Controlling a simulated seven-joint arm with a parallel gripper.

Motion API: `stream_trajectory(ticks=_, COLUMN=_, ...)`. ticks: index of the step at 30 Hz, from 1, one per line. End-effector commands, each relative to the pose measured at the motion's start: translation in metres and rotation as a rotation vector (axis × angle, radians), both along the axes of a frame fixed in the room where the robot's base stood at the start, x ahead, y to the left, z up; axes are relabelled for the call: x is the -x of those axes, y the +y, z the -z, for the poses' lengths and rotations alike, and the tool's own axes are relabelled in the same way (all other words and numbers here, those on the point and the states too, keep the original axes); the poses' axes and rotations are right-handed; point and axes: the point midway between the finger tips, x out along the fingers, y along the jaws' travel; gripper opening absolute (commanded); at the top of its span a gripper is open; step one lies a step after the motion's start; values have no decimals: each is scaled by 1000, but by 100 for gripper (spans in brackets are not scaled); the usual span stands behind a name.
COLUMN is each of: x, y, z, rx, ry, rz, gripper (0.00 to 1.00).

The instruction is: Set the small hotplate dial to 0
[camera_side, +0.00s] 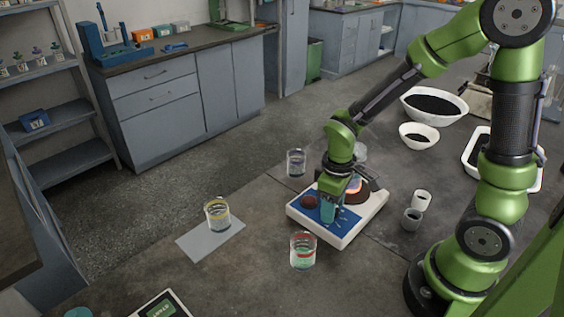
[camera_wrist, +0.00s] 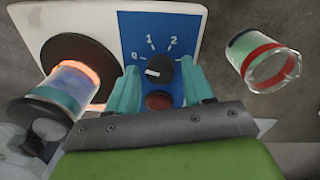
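The small hotplate (camera_side: 347,229) is a white box with a blue panel (camera_wrist: 131,21). In the wrist view its black dial (camera_wrist: 162,67) has a white pointer mark aimed left, slightly below the direction of the printed 0. The labels 0, 1 and 2 arc above the dial; the right end of the scale is partly hidden. My gripper (camera_wrist: 158,70) is open, its teal fingers on either side of the dial with visible gaps. In the side view my gripper (camera_side: 328,207) is low over the panel and hides the dial. A red knob (camera_wrist: 159,102) sits beside the dial.
A glass with bluish contents (camera_wrist: 68,85) stands at the glowing orange heating plate (camera_wrist: 88,48). A red-banded beaker (camera_side: 303,251) stands close to the hotplate's front. Another beaker (camera_side: 296,162) is behind, and small white cups (camera_side: 421,199) are at right. A yellow-banded beaker (camera_side: 218,213) is on a grey sheet.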

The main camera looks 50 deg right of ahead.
Motion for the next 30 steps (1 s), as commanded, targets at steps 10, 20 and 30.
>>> stream_trajectory(ticks=10, x=0, y=0, z=0, rx=-1, ry=2, rz=2, gripper=59)
stream_trajectory(ticks=20, x=-1, y=2, z=-53, rx=-1, ry=-7, rz=3, gripper=59)
stream_trajectory(ticks=30, x=1, y=5, z=-133, rx=0, ry=-5, rz=2, gripper=59)
